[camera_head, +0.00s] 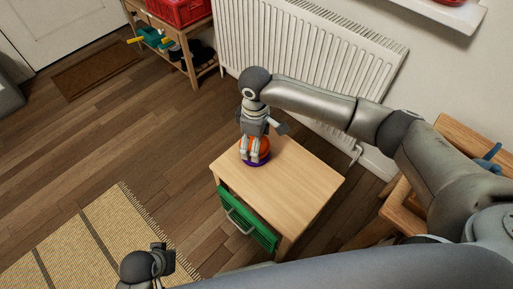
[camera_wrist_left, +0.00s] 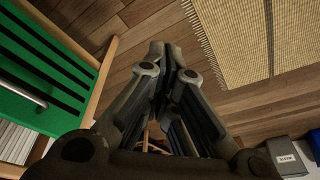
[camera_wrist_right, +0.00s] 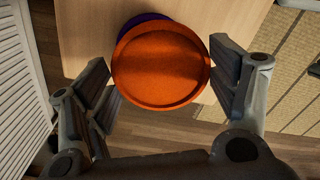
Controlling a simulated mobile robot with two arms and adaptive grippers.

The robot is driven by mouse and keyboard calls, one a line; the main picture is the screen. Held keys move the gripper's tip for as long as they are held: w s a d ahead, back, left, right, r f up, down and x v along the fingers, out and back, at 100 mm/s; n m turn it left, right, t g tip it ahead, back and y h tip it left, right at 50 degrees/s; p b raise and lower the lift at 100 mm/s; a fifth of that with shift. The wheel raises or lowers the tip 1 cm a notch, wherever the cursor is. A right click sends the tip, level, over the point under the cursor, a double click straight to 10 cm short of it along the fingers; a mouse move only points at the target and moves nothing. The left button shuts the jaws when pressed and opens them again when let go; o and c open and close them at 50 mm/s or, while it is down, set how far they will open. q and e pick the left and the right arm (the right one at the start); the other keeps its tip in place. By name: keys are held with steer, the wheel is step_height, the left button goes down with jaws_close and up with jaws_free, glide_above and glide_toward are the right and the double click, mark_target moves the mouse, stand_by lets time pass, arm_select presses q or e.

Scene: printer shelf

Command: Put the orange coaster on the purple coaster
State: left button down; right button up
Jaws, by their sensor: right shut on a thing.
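The orange coaster (camera_wrist_right: 161,64) is a round disc with a raised rim, held between the fingers of my right gripper (camera_wrist_right: 163,80). In the head view my right gripper (camera_head: 255,150) is over the far left corner of the wooden cabinet top, with the orange coaster (camera_head: 264,143) partly behind its fingers. The purple coaster (camera_head: 258,162) lies on the cabinet top beneath it. In the right wrist view the purple coaster (camera_wrist_right: 146,19) shows only as a strip past the orange rim. I cannot tell whether the coasters touch. My left gripper (camera_wrist_left: 165,52) is shut and empty, low beside the cabinet.
The small wooden cabinet (camera_head: 288,183) has a green drawer (camera_head: 247,222) at its front; the rest of its top is clear. A white radiator (camera_head: 310,65) stands behind it. A woven rug (camera_head: 90,240) lies at the left. Wooden furniture (camera_head: 405,205) is at the right.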

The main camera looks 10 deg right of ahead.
steer(key=shift+w+d+f, duration=0.2)
steer(key=shift+w+f, duration=0.25)
steer(key=shift+f, duration=0.15)
steer(key=shift+w+f+b, duration=0.1)
steer(key=shift+f+b, duration=0.2)
steer(key=shift+f, duration=0.05)
steer(key=shift+f+b, duration=0.35)
steer(key=shift+f, duration=0.55)
arm_select(q)
step_height(320, 180, up, 6)
arm_select(e)
steer(key=shift+f, duration=0.35)
arm_select(q)
steer(key=shift+s+a, duration=0.1)
arm_select(e)
steer(key=o, duration=0.9)
steer(key=shift+f, duration=0.15)
arm_select(q)
steer(key=shift+f, duration=0.2)
arm_select(e)
steer(key=shift+o, duration=0.2)
